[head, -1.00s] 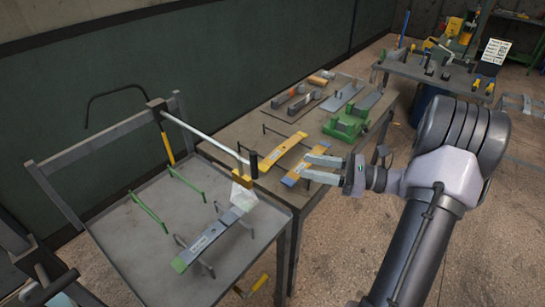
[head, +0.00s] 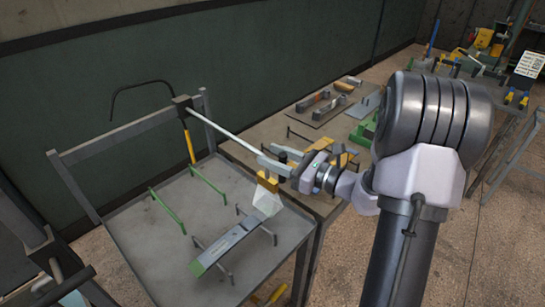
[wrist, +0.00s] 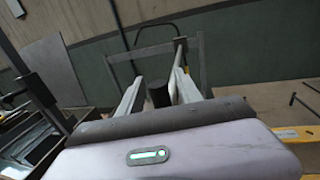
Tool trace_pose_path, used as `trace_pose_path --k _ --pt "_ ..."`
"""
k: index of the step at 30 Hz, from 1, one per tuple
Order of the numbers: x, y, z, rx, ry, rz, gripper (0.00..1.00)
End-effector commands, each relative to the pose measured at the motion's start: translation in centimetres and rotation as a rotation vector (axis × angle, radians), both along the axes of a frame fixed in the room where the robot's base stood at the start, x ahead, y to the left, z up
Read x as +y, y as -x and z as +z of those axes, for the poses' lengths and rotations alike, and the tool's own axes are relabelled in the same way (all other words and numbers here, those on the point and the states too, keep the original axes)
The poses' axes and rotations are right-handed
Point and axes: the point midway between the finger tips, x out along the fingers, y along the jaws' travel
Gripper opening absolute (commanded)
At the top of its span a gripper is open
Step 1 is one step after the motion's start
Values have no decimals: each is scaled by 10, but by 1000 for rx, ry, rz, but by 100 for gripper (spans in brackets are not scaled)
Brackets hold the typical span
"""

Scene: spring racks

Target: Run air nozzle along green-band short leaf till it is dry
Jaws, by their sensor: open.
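The green-band short leaf (head: 230,241) is a grey strip with a green end at lower left, resting on low stands on the grey-topped table. The air nozzle (head: 267,181) is a yellow block with a pale translucent cone below it, over the leaf's far right end. A white rod (head: 222,130) runs down to it, with a black upright grip (head: 283,154). My gripper (head: 268,155) is open at that grip. In the wrist view the black grip (wrist: 158,95) stands between the fingers (wrist: 157,80). Contact with it and wetness on the leaf cannot be told.
Two green stands (head: 168,213) on the table (head: 150,265) are empty. The table has a raised frame (head: 125,130) at the back. My arm partly hides a second bench (head: 262,133) with yellow pieces and tools. A further bench stands at upper right.

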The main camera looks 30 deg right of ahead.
Motion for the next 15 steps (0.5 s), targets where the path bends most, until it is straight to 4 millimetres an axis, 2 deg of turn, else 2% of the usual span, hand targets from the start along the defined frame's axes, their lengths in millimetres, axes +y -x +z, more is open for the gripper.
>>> trace_pose_path --k 9,11,15 --pt "2 -4 0 1 -1 -1 41" --pt "2 -4 0 1 -1 -1 32" --pt "2 -4 0 1 -1 -1 4"
